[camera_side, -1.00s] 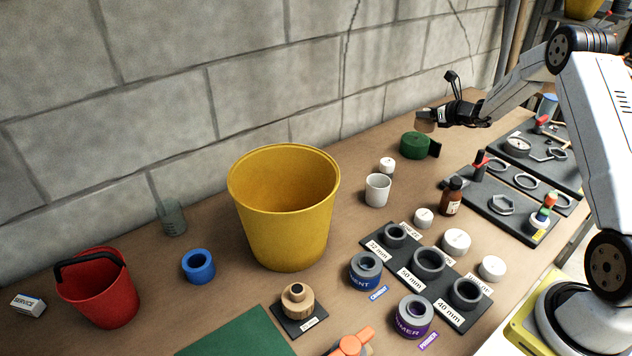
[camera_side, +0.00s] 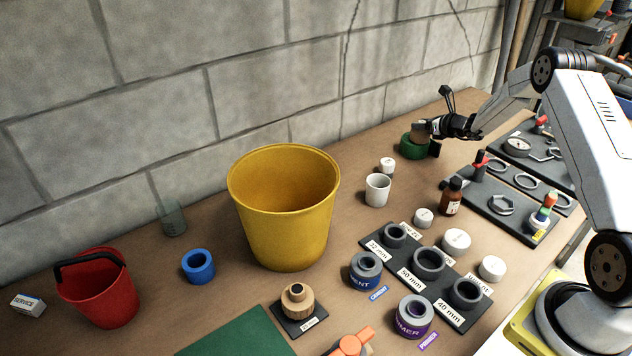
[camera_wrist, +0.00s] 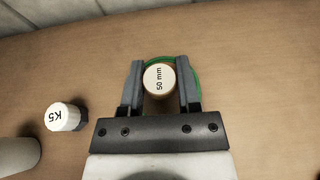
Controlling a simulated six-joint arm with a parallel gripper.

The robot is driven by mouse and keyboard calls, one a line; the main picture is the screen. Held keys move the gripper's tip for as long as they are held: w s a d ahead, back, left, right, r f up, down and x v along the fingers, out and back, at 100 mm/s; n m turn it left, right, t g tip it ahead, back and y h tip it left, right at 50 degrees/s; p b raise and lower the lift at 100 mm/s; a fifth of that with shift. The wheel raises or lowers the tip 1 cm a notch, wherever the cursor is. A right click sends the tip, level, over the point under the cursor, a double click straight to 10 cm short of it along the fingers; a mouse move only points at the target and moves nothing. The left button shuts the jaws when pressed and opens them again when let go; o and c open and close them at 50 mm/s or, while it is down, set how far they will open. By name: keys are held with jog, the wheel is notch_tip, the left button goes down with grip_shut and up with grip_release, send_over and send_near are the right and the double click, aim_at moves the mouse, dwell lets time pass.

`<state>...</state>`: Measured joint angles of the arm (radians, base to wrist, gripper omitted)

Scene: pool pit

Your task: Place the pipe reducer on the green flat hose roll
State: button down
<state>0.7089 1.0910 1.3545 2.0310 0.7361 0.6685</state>
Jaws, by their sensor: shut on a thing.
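The pipe reducer (camera_wrist: 159,79) shows its round white top marked "50 mm" in the wrist view. My gripper (camera_wrist: 160,82) is shut on it, one finger on each side. In the side view my gripper (camera_side: 425,131) holds the brownish reducer (camera_side: 419,130) at the green flat hose roll (camera_side: 411,148), near the back of the bench by the wall. In the wrist view the green roll (camera_wrist: 166,59) shows only as a green rim around and behind the reducer. I cannot tell whether the reducer touches the roll.
A white-capped piece marked K5 (camera_wrist: 64,117) stands left of my gripper in the wrist view. A white cup (camera_side: 377,190) and a small white cap (camera_side: 387,166) stand nearby. A yellow bucket (camera_side: 284,225) is further left. A dark tool board (camera_side: 505,195) lies to the right.

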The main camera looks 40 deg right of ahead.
jog(key=shift+c, duration=1.6)
grip_release()
jog(key=shift+f, duration=0.1)
jog(key=shift+s+r, duration=0.1)
jog(key=shift+r, duration=0.1)
jog(key=shift+v, duration=0.8)
jog(key=v, duration=1)
